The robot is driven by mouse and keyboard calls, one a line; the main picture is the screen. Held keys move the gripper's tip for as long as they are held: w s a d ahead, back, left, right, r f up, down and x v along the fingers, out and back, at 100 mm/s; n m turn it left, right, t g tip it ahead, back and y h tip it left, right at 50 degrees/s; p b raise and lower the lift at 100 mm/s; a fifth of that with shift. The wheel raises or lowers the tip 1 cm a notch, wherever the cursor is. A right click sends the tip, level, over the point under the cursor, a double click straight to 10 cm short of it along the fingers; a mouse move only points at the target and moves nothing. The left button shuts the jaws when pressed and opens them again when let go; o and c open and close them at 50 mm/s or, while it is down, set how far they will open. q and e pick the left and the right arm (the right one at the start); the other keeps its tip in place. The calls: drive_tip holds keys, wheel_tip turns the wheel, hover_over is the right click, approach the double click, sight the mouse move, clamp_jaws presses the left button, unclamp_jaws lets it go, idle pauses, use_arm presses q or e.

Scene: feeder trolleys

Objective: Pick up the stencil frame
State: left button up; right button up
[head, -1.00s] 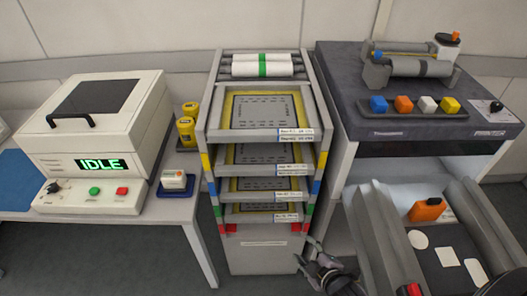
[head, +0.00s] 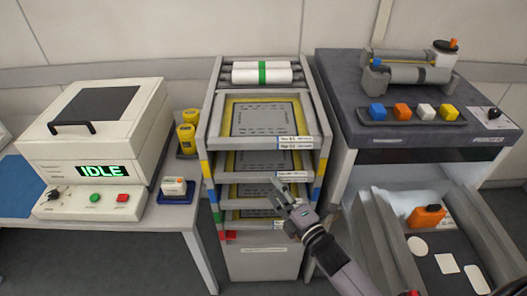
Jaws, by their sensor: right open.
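Several stencil frames lie flat on stacked shelves of the grey rack (head: 210,130) in the middle of the head view. The top stencil frame (head: 265,118) has a yellow border, a grey sheet and white labels on its front edge. A second stencil frame (head: 262,161) shows below it, with more in lower slots, partly hidden. My right gripper (head: 284,197) is open and empty in front of the lower slots, near their right side. It hides part of the lower frames' front edges; I cannot tell whether it touches one. My left gripper is not in view.
White rolls (head: 262,72) lie on top of the rack. Left is a white machine (head: 95,135) reading IDLE. Right is a dark printer table (head: 420,135) with coloured blocks, above a grey trough (head: 408,255) holding an orange item. Open floor shows left of the rack.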

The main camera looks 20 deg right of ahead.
sight(266, 175)
drive_tip(key=shift+x, duration=0.8)
drive_tip(key=x, duration=0.1)
drive_tip(key=p+x, duration=0.1)
drive_tip(key=x, duration=0.2)
drive_tip(key=shift+w+d+r+p, duration=0.1)
drive_tip(key=shift+d+r+p, duration=0.05)
drive_tip(key=shift+r+p, duration=0.15)
drive_tip(key=shift+w+f, duration=0.2)
drive_tip(key=shift+w, duration=0.35)
drive_tip(key=shift+s, duration=0.1)
drive_tip(key=shift+c, duration=0.4)
clamp_jaws()
drive_tip(key=shift+r, duration=0.1)
